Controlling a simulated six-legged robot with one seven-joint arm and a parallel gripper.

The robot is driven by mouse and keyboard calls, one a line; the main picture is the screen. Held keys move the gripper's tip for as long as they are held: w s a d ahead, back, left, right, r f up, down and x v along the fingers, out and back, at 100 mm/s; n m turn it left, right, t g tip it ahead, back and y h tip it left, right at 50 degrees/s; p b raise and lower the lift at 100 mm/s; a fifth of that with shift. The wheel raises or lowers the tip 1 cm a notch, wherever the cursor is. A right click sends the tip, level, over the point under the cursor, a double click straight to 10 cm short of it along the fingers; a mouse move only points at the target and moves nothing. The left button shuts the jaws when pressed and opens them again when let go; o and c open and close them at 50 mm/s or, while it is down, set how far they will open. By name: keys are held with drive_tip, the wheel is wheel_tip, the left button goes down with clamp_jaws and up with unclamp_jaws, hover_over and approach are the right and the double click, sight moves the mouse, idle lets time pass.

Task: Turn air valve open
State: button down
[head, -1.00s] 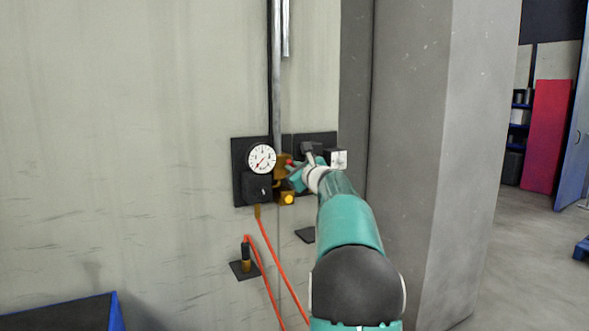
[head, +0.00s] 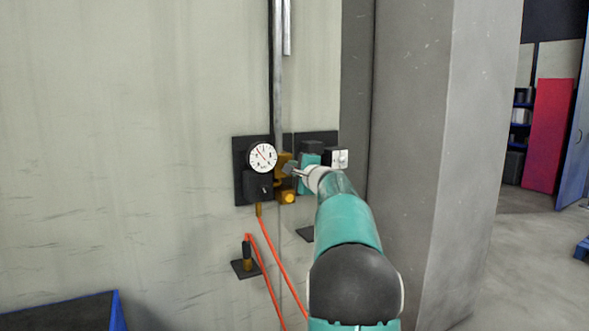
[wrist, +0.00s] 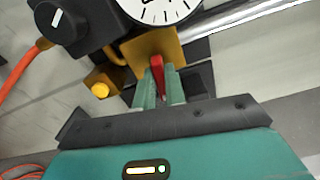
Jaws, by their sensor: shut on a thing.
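The air valve is a brass body (head: 281,158) on the vertical pipe beside the round white gauge; the brass body also shows in the wrist view (wrist: 142,48). Its red lever (wrist: 158,72) stands between the two teal fingers of my gripper (wrist: 161,88), which is shut on it. In the head view my gripper (head: 290,169) reaches the valve from the right, and the red lever is hidden there. The gauge (head: 262,157) has its needle pointing to the upper left. Its lower part also shows at the top of the wrist view (wrist: 160,8).
A black regulator knob (head: 258,187) sits below the gauge, and a yellow button (head: 289,198) below the valve. Orange hoses (head: 268,255) hang down the wall. A grey column (head: 410,150) stands further right.

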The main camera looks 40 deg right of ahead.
drive_tip(key=shift+f+n, duration=0.1)
drive_tip(key=shift+n, duration=0.7)
drive_tip(key=c, duration=1.5)
unclamp_jaws()
drive_tip(key=shift+s, duration=0.1)
drive_tip(key=shift+o, duration=0.2)
drive_tip(key=v, duration=1.3)
drive_tip(key=shift+s, duration=0.3)
drive_tip(key=shift+a, duration=0.1)
